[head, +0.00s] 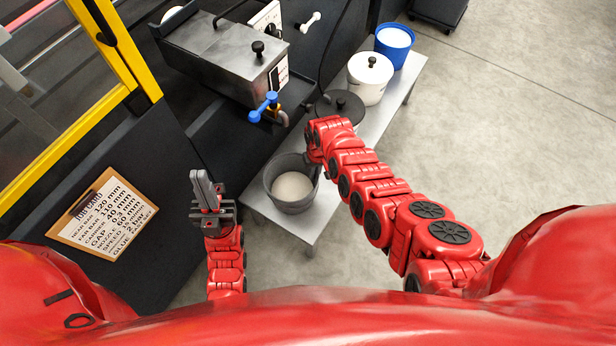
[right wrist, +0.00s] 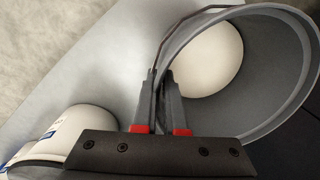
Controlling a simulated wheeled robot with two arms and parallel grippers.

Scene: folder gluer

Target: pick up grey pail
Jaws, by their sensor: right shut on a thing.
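The grey pail (head: 272,184) stands at the near end of the low grey bench, with pale cream contents inside. It fills the upper right of the right wrist view (right wrist: 290,100), where its open mouth, wall and thin handle show. My right gripper (right wrist: 160,85) is shut on the pail's edge, one finger on each side; I cannot tell whether the handle is also between them. In the head view, my right arm partly hides the gripper (head: 314,160) at the pail's right side. My left gripper (head: 201,180) is empty, its fingers close together, left of the pail.
The bench (head: 318,222) also holds a dark lidded pot (head: 345,106), a white lidded pot (head: 370,80) and a blue pail (head: 394,45). A metal tank with a blue-handled tap (head: 264,107) overhangs nearby. A clipboard (head: 103,212) lies left. Floor to the right is clear.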

